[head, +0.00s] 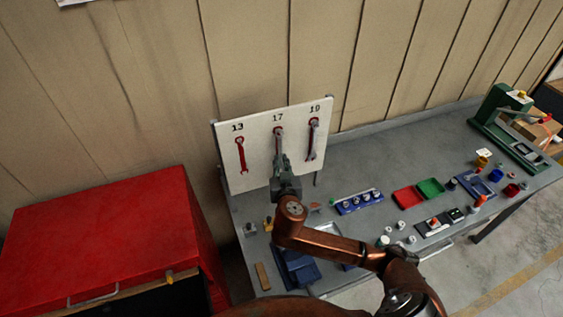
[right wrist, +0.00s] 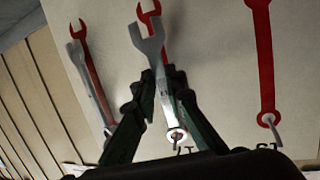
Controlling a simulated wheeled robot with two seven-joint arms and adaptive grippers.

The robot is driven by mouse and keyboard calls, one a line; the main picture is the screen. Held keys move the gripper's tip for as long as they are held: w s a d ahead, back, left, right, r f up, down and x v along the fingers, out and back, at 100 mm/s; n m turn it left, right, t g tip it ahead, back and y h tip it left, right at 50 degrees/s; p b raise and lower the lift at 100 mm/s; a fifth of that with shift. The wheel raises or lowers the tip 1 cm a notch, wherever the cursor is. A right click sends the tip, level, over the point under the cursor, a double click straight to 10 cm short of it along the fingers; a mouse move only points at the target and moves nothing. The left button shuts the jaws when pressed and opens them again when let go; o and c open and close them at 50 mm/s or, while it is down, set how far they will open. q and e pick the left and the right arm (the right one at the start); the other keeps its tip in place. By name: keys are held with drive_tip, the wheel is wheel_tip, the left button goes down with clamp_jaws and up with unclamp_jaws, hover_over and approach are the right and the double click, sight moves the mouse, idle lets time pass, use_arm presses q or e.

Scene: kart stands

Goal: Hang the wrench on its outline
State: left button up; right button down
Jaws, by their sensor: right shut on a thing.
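A white board (head: 228,178) stands at the back of the bench with red wrench outlines under 13, 17 and 19. My right gripper (head: 280,160) is in front of the 17 outline, shut on a grey wrench (head: 278,140). In the right wrist view the gripper (right wrist: 160,78) grips the wrench (right wrist: 160,90) by its shaft. Its ring end is close to the peg (right wrist: 180,149) at 17; I cannot tell whether the peg passes through it. The red 17 outline (right wrist: 148,8) shows past the open jaw. My left gripper is not in view.
Another wrench (head: 312,142) hangs at the 19 outline. The 13 outline (head: 240,155) is bare, with its own peg (right wrist: 275,134). A red cabinet (head: 110,230) stands left; trays and small parts cover the bench (head: 350,160) at right.

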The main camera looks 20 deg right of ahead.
drive_tip(key=c, duration=1.9)
unclamp_jaws()
drive_tip(key=v, duration=1.2)
